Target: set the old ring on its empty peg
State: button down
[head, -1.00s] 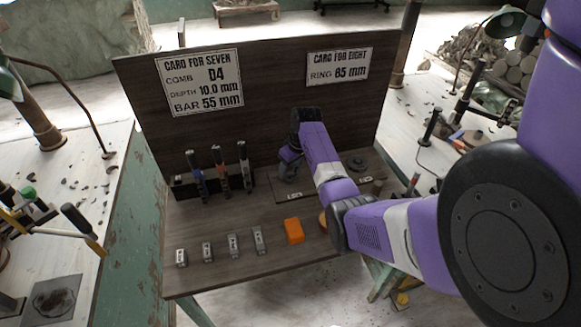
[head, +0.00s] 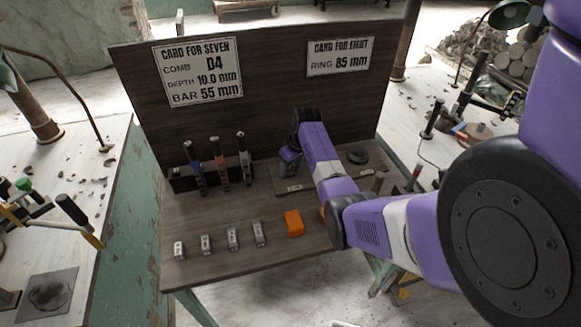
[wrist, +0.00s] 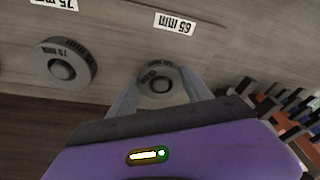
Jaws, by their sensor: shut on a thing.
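A grey ring (wrist: 160,86) sits between the two fingers of my gripper (wrist: 160,95) in the wrist view, close to the plate marked 65 mm (wrist: 175,22). The fingers are shut on it. A dark round middle shows in its hole, and its lettering is too small to read surely. A second grey ring, marked 75 mm (wrist: 64,63), lies to the left on a peg; it seems to be the dark ring (head: 358,157) at the right of the board in the head view. There my gripper (head: 289,163) is low over the board's left part, and the held ring is hidden.
The card for eight (head: 341,57) reads ring 85 mm. Three handled tools (head: 220,165) stand in a rack left of my gripper. Several grey blocks (head: 232,238) and an orange block (head: 294,223) line the bench front (head: 215,268).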

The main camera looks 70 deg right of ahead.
jog(key=shift+c, duration=1.9)
grip_release()
jog(key=shift+v, duration=3.95)
